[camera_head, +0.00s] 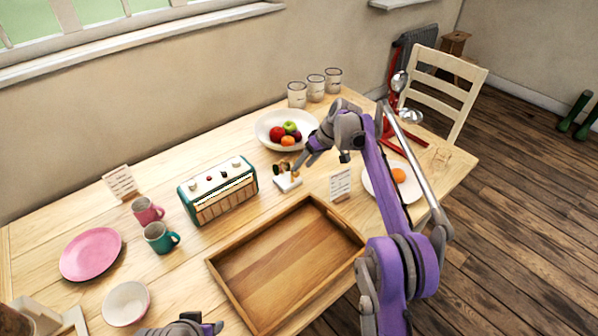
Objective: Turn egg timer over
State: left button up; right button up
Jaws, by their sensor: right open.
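A small object (288,183) with a pale base and brown-gold upper parts stands on the table right of the radio. It may be the egg timer, but it is too small to be sure. My right gripper (302,166) is open, just right of and above it, pointing down-left; I cannot tell whether they touch.
A fruit bowl (266,134) stands behind my right gripper. A green radio (218,190) is to the left, a wooden tray (285,262) in front. A card (340,186) and a plate with an orange fruit (377,190) are to the right. Mugs (160,238) stand left.

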jog(key=shift+x, duration=2)
grip_shut()
